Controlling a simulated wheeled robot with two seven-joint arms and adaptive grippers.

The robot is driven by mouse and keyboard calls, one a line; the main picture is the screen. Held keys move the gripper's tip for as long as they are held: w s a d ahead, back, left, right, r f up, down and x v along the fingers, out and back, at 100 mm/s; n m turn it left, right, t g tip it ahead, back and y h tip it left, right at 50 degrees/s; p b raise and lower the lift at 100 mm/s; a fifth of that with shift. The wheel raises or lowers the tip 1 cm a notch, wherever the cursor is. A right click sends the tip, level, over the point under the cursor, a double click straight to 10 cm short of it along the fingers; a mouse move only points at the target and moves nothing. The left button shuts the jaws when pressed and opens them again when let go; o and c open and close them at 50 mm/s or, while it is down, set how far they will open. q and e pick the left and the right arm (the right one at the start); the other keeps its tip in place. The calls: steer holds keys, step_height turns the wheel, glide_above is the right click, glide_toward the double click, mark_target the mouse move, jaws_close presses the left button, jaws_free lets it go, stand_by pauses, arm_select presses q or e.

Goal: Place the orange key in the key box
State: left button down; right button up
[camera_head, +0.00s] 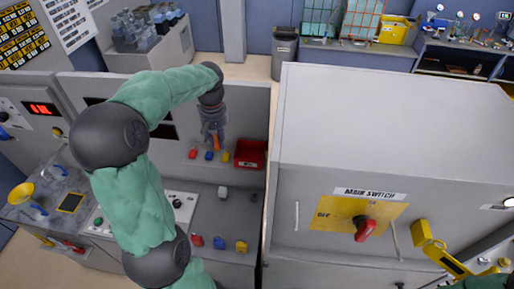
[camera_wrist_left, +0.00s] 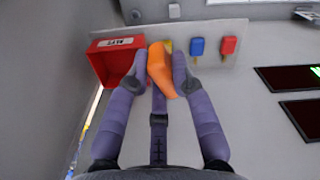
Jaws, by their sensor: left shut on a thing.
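My left gripper (camera_head: 212,138) is at the grey panel, in front of a row of keys. In the head view the orange key is mostly hidden by the fingers. The red key box (camera_head: 250,153) is on the panel just right of the gripper. In the wrist view the box (camera_wrist_left: 106,62) is open and left of the orange key, close to the left finger. My right gripper does not show.
Blue (camera_wrist_left: 197,47) and red (camera_wrist_left: 229,46) keys hang beside the orange one, and a yellow key (camera_head: 225,156) is partly hidden. More coloured keys or locks (camera_head: 219,242) sit lower on the console. The main switch cabinet (camera_head: 375,130) stands close on the right.

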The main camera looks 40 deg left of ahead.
arm_select(q)
steer(key=w+d+f+p, duration=0.1)
steer(key=w+f, duration=0.1)
steer(key=w, duration=0.1)
steer(key=w+d+f+p, duration=0.1)
steer(key=w+f, duration=0.2)
steer(key=w, duration=0.1)
steer(key=w+d+f+p, duration=0.1)
steer(key=w+f+p, duration=0.1)
steer(key=w+f, duration=0.1)
steer(key=shift+w+d+f, duration=0.2)
steer(key=shift+w+d, duration=0.1)
steer(key=shift+w, duration=0.35)
steer(key=shift+w+d+f, duration=0.1)
steer(key=shift+w+f, duration=0.25)
steer(key=shift+w+d+f, duration=0.1)
steer(key=shift+w+f, duration=0.05)
steer(key=shift+f, duration=0.15)
step_height(320, 180, down, 2)
steer(key=shift+f+p, duration=0.1)
steer(key=shift+p, duration=0.4)
steer(key=shift+f, duration=0.35)
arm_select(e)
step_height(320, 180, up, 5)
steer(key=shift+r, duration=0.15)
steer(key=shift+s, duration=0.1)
